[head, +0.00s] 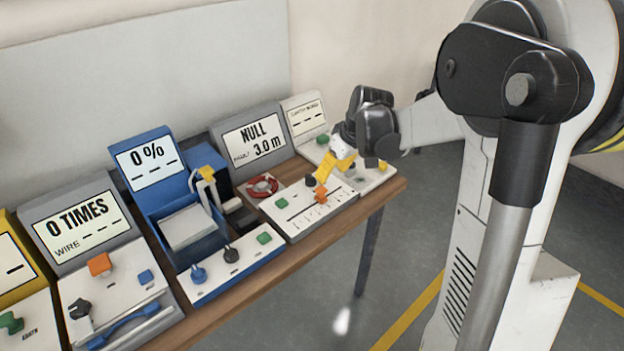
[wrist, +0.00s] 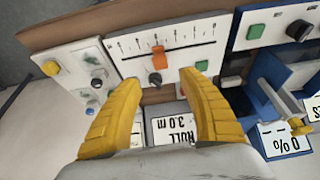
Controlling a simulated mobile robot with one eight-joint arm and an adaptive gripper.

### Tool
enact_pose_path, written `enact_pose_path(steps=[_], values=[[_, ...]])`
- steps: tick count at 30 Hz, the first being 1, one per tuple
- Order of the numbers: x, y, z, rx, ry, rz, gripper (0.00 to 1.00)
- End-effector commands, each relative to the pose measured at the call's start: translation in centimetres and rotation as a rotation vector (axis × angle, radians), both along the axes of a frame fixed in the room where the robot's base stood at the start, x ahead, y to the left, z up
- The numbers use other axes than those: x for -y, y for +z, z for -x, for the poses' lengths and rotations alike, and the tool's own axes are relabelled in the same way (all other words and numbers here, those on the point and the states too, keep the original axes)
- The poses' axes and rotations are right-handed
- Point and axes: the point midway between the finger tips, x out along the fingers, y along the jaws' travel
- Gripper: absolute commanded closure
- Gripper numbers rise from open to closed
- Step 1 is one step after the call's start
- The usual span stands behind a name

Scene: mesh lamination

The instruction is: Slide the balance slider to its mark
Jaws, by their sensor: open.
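The orange balance slider (head: 320,196) sits on a dark track across a white panel (head: 300,222). In the wrist view the slider (wrist: 158,58) stands a little left of the track's middle, beside a numbered scale. I cannot tell which tick is its mark. My gripper (head: 323,176) has yellow fingers pointing down over this panel, near the slider. In the wrist view the fingers (wrist: 158,78) are spread wide and empty, with the slider between and beyond their tips. I see no contact with the slider.
A black knob (wrist: 155,78) stands close to the slider, and a green button (wrist: 202,66) is on the same panel. A red coil (head: 262,186) lies beside it. A blue device (head: 150,170) stands to the left in the head view. The wooden table edge (head: 372,203) runs along the front.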

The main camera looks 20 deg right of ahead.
Motion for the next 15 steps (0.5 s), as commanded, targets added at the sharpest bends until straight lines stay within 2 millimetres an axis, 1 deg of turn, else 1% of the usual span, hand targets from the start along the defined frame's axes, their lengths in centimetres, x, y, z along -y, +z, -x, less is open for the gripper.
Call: enact_pose_path(steps=[5,9,15], values=[[-0.4,-2.8,-1.0,0.000,0.001,-0.001,0.51],[-0.7,-5.5,-2.1,0.000,0.001,0.000,0.51],[-1.1,-8.5,-3.3,0.000,0.000,0.001,0.51]])
